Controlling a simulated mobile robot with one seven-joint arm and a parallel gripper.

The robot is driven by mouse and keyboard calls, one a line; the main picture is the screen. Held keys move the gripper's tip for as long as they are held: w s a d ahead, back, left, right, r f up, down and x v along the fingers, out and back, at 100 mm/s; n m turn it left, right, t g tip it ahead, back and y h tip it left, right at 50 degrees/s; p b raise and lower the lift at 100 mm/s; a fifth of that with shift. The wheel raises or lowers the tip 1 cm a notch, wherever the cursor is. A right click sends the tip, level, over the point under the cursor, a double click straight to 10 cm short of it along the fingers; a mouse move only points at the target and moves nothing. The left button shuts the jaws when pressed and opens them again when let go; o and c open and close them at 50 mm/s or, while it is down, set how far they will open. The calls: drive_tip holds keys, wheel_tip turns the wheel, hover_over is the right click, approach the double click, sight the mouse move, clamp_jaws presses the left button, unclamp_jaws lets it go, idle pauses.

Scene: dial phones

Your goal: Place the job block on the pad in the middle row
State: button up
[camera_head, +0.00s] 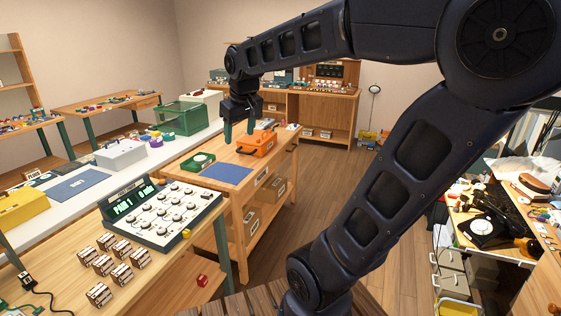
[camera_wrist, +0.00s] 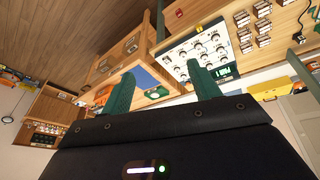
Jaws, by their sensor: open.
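My gripper (camera_head: 240,130) is open and empty, with green fingers pointing down beside the orange toolbox in the head view. Its fingers also show spread apart in the wrist view (camera_wrist: 162,88). Several brown-and-white striped blocks (camera_head: 103,264) stand in rows at the bench's left. I cannot tell which item is the job block or the pad.
An orange toolbox (camera_head: 257,143), a blue mat (camera_head: 226,173) and a green-and-white box (camera_head: 197,161) are on the wooden cart. A white bench behind holds another blue mat (camera_head: 77,185) and a grey box (camera_head: 120,154). Wooden floor (camera_head: 325,165) is clear right of the cart.

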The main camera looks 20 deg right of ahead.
drive_tip(key=s+d+f+m, duration=0.4)
drive_tip(key=s+d+f, duration=0.2)
drive_tip(key=s+d, duration=0.2)
drive_tip(key=shift+s+d+f+t, duration=0.2)
drive_tip(key=shift+s+t, duration=0.1)
drive_tip(key=shift+s, duration=0.9)
